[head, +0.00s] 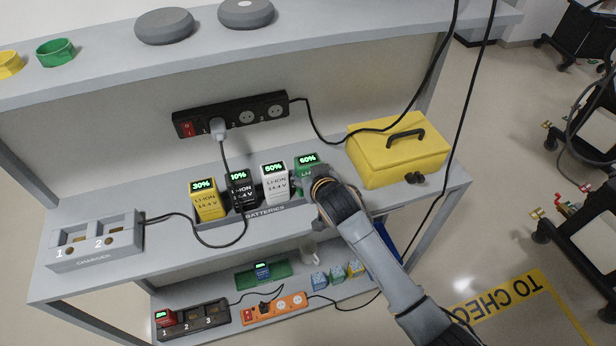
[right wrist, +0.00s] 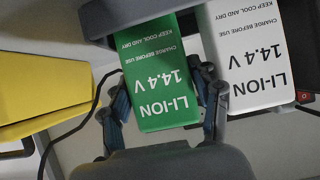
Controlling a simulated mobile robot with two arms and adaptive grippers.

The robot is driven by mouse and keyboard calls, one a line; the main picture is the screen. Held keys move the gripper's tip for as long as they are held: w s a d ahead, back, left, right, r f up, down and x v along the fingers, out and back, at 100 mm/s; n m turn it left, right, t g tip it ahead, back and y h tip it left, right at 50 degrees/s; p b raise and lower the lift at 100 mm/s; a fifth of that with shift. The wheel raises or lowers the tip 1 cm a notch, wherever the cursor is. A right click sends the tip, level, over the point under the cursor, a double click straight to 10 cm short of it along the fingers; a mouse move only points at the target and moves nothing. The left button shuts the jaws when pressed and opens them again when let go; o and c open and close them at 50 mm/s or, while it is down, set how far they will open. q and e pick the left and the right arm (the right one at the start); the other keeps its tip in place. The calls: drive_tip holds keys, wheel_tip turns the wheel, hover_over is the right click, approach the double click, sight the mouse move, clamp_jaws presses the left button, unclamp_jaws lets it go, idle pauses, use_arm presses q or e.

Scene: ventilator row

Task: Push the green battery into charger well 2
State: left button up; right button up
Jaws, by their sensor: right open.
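The green battery (head: 308,166) stands at the right end of the batteries rack (head: 262,212) on the upper shelf, its small display lit. My right gripper (head: 315,188) is at its front and hides its lower part in the head view. In the right wrist view the green battery (right wrist: 158,85) sits between the open fingers of the right gripper (right wrist: 165,110). The grey charger (head: 95,242) stands at the left end of the shelf. Its wells 1 and 2 look empty; well 2 (head: 115,228) is the right one. My left gripper is not in view.
Yellow (head: 207,203), black (head: 240,192) and white (head: 275,185) batteries stand left of the green one. A yellow box (head: 398,155) is close on the right. A cable from a power strip (head: 230,114) loops between charger and rack. The lower shelf holds another charger (head: 193,318).

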sight(309, 164)
drive_tip(key=shift+p, duration=0.35)
idle(0.3)
drive_tip(key=c, duration=1.2)
drive_tip(key=shift+r, duration=0.1)
drive_tip(key=shift+c, duration=0.5)
drive_tip(key=shift+w+r+p, duration=0.1)
drive_tip(key=shift+r+p, duration=1.4)
drive_tip(key=shift+p, duration=0.25)
